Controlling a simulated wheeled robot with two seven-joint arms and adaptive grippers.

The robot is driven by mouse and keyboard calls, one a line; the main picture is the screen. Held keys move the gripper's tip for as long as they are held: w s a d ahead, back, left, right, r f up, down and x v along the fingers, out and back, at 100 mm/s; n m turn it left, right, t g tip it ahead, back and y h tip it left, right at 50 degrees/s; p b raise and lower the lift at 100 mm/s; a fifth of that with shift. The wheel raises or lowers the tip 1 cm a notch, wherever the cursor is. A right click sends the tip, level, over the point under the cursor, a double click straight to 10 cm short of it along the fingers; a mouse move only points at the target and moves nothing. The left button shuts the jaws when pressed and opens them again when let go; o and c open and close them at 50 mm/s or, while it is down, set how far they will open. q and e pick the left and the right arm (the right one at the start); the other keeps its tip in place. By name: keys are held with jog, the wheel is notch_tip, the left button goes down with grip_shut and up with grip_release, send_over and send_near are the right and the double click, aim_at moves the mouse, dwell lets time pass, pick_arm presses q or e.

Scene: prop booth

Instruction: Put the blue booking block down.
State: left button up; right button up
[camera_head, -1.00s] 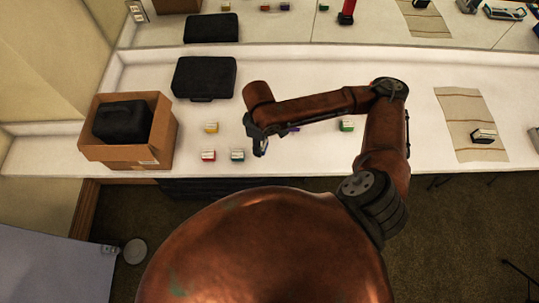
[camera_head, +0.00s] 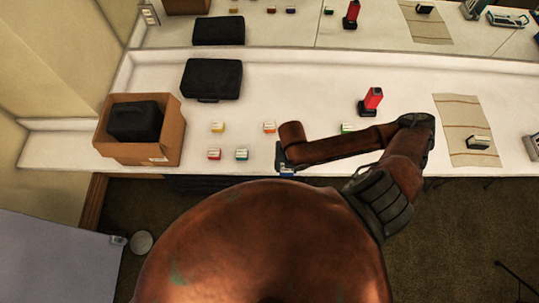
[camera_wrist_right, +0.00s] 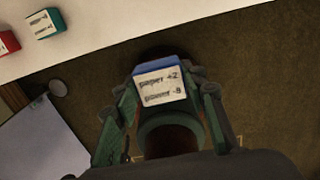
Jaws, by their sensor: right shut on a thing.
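The blue booking block (camera_head: 287,171) is at the tip of my right arm, by the counter's front edge, partly hidden by the arm. In the wrist view the block (camera_wrist_right: 161,84) shows a white labelled face and a blue side. My right gripper (camera_wrist_right: 168,98) is shut on it, with a finger on each side. Carpet shows behind the block there, and the counter edge lies beyond it. In the head view the gripper (camera_head: 286,164) is mostly covered by my arm. My left gripper is not in view.
On the white counter (camera_head: 320,85) stand red (camera_head: 214,154), teal (camera_head: 241,154), yellow (camera_head: 217,127), orange (camera_head: 269,127) and green (camera_head: 347,128) blocks. A red-and-black device (camera_head: 371,100), striped cloth (camera_head: 462,110), black case (camera_head: 211,79) and open carton (camera_head: 165,150) also stand there. A mirror runs behind.

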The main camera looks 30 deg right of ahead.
jog(key=w+f, duration=0.4)
jog(key=w, duration=0.5)
jog(key=p, duration=0.1)
send_over(269, 156)
jog(key=s, duration=0.1)
notch_tip(269, 156, down, 5)
jog(key=shift+s+r, duration=0.1)
jog(key=shift+w+f, duration=0.35)
jog(key=shift+f, duration=0.15)
jog(key=shift+w+f, duration=0.1)
jog(key=shift+f, duration=1.5)
jog(key=o, duration=0.7)
jog(key=shift+f, duration=0.15)
jog(key=o, duration=0.5)
jog(key=shift+c, duration=0.2)
